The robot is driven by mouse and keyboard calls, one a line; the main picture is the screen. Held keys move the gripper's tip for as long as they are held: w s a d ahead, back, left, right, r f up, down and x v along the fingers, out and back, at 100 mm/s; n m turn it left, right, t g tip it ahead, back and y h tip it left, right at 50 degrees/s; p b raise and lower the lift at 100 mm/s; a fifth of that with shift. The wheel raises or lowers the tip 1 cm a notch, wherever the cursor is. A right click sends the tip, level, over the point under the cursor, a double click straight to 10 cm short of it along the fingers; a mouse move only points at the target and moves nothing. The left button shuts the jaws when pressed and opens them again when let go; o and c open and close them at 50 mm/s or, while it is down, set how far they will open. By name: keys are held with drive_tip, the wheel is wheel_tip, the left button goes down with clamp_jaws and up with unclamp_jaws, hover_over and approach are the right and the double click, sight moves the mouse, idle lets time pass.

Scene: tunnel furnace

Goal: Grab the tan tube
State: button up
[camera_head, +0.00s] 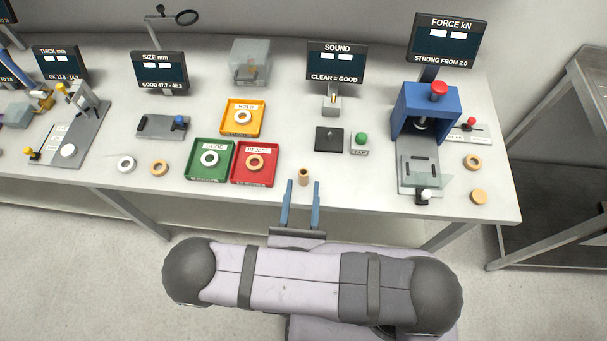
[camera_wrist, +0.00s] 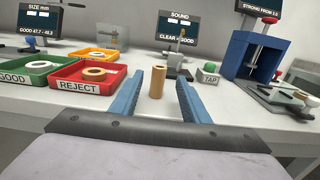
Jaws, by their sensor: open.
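The tan tube (camera_head: 304,177) stands upright on the white table near its front edge, just right of the red tray. My gripper (camera_head: 302,186) is open and empty, with its two blue fingers pointing toward the table. In the head view the tube is at the fingertips, between their lines. In the wrist view the tube (camera_wrist: 157,82) shows in the gap between the two blue fingers (camera_wrist: 158,80), apart from both. Its lower end is partly near the gripper's dark front edge.
Left of the tube are the red REJECT tray (camera_head: 234,181), the green GOOD tray (camera_head: 189,176) and the yellow tray (camera_head: 224,133), each with a ring. Behind it are a black pad (camera_head: 329,139) and the green TAP button (camera_head: 361,139). A blue press (camera_head: 402,112) stands right.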

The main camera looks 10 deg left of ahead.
sight(304, 179)
drive_tip(key=shift+w+r, duration=0.1)
drive_tip(key=shift+w, duration=0.05)
drive_tip(key=shift+w+p, duration=1.35)
drive_tip(key=shift+w, duration=0.55)
drive_tip(key=shift+w+a, duration=0.1)
drive_tip(key=shift+w, duration=0.5)
drive_tip(key=shift+c, duration=0.3)
clamp_jaws()
